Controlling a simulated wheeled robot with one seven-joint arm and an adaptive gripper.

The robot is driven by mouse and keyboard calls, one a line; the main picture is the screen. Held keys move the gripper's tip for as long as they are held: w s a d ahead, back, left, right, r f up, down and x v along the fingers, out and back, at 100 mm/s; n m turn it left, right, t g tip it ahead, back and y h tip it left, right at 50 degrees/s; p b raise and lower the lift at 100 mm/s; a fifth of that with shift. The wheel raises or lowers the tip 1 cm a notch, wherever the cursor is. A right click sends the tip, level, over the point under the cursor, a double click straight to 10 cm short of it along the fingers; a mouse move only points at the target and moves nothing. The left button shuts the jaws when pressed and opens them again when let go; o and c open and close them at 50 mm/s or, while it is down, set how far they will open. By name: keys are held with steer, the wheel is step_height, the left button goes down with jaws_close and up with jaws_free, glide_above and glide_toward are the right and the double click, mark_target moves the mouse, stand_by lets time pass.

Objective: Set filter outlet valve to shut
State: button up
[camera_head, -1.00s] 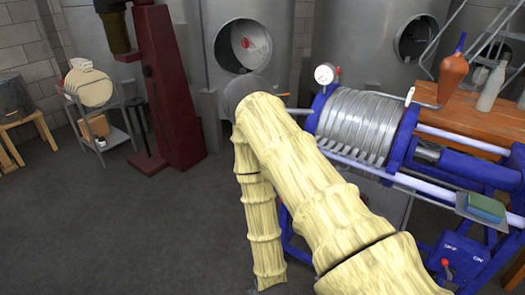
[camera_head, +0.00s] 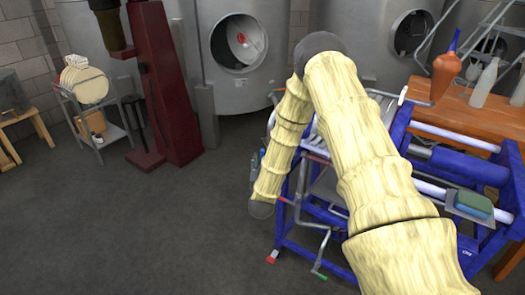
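The plate filter with its blue frame (camera_head: 398,133) stands at the right, and my arm covers most of its plate pack. Below it, pipes end in a small red-tipped part (camera_head: 272,257) and a small green-tipped part (camera_head: 319,275). Another red part (camera_head: 283,199) shows on the pipe just right of my forearm's dark lower end. I cannot tell which of these is the outlet valve or how it is set. My forearm hangs down in front of the filter's left end. My gripper does not show clearly; whether it touches anything is hidden.
A dark red column machine (camera_head: 163,80) and a grey shelf cart (camera_head: 110,133) stand left. Steel tanks (camera_head: 270,85) line the back. The floor at left and centre is clear.

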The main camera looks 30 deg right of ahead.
mark_target(262, 153)
steer(key=shift+p+x, duration=0.7)
steer(key=shift+x, duration=2.8)
jaws_close()
